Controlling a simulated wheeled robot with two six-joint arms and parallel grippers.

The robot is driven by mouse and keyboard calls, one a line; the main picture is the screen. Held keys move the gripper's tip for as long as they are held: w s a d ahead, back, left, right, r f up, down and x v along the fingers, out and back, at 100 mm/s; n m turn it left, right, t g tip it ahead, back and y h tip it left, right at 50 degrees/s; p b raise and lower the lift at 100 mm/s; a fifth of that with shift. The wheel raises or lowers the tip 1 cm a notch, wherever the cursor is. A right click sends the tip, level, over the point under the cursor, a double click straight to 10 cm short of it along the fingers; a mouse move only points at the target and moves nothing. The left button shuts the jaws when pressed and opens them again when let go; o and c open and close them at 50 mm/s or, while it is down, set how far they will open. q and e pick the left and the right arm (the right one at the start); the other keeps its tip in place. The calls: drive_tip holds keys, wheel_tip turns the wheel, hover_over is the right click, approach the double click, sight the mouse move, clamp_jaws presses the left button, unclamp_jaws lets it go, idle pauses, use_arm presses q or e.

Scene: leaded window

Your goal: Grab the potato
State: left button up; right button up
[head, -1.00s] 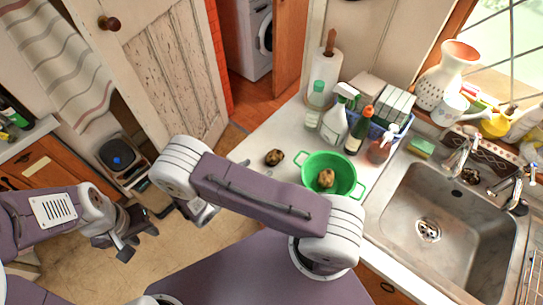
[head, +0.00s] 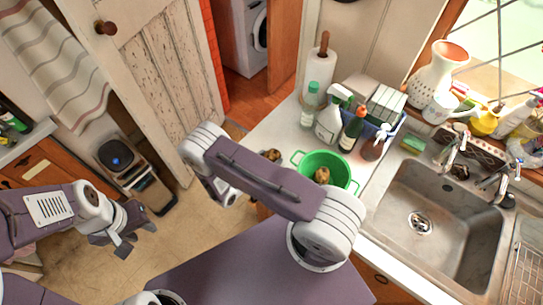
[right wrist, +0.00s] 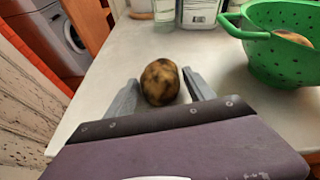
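A brown, dark-patched potato (right wrist: 160,82) lies on the white counter, left of the green colander. In the head view this potato (head: 272,155) is partly covered by my right arm. My right gripper (right wrist: 160,79) is open, with one finger on each side of the potato and a gap to each. In the head view it is mostly hidden behind my arm. A second potato (head: 321,175) sits inside the colander (head: 340,164); it also shows in the right wrist view (right wrist: 293,38). My left gripper (head: 136,237) is open and empty above the floor, away from the counter.
Several bottles, including a spray bottle (head: 329,122), and a paper towel roll (head: 319,72) stand behind the colander. The sink (head: 435,215) is to the right. The counter's left edge (right wrist: 85,110) runs close beside my right gripper.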

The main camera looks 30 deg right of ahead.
sight(269, 157)
drive_tip(key=c, duration=1)
wheel_tip(269, 157, up, 10)
drive_tip(key=shift+b, duration=0.6)
